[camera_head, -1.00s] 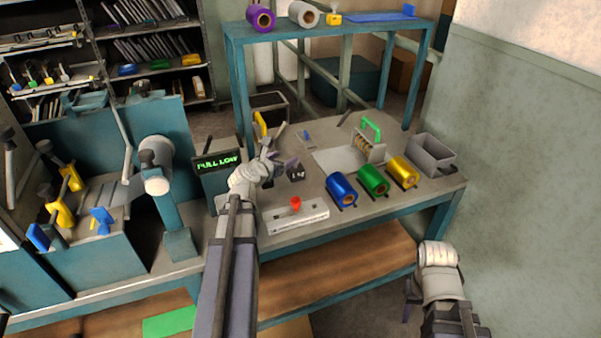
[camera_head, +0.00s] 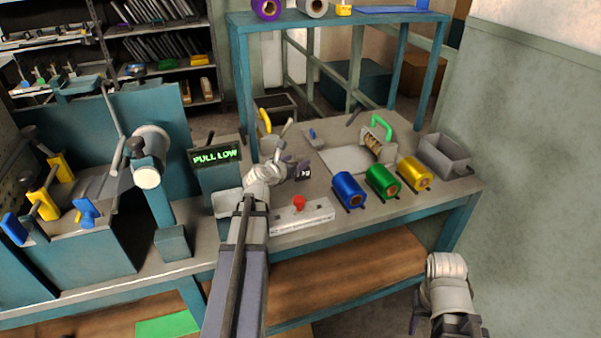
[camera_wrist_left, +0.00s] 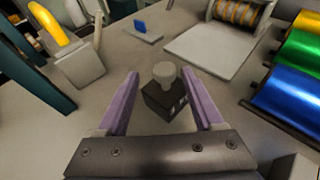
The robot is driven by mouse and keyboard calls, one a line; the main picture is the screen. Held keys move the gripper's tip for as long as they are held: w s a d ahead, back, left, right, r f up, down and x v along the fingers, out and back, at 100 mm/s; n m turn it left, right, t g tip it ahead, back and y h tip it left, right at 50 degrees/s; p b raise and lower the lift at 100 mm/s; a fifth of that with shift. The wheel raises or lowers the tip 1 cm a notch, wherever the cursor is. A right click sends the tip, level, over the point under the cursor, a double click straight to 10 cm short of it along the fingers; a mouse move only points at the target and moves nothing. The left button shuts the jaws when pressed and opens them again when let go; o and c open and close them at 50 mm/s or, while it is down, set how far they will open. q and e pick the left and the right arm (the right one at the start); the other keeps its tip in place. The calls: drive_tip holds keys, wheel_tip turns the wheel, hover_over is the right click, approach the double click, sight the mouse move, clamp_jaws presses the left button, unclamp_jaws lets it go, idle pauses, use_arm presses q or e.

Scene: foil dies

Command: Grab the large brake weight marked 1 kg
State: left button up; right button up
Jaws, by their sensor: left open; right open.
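The brake weight (camera_wrist_left: 164,98) is a dark block with a pale round knob on top and partly readable white lettering on its side. It stands upright on the bench, and in the left wrist view it shows between the two purple fingers of my left gripper (camera_wrist_left: 160,100). In the head view the weight (camera_head: 304,171) is partly hidden by my left gripper (camera_head: 290,168), which is open and holds nothing. I cannot tell how far the fingers reach down beside it. My right gripper (camera_head: 416,312) is low at the right, in front of the bench and away from the weight.
A display reading "PULL LOW" (camera_head: 214,157) stands left of my left gripper. A pale block with a red knob (camera_head: 302,215) lies in front. Blue (camera_head: 349,189), green (camera_head: 382,181) and gold (camera_head: 414,173) foil rolls stand to the right. A grey bin (camera_head: 445,156) is beyond them.

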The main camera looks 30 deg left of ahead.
use_arm(q)
drive_tip(key=shift+d+b+x, duration=0.15)
drive_tip(key=shift+b+x, duration=0.25)
drive_tip(key=shift+x, duration=0.95)
drive_tip(key=shift+d+b+x, duration=0.15)
drive_tip(key=shift+b+x, duration=0.2)
drive_tip(key=shift+x, duration=1)
drive_tip(key=shift+r, duration=0.2)
clamp_jaws()
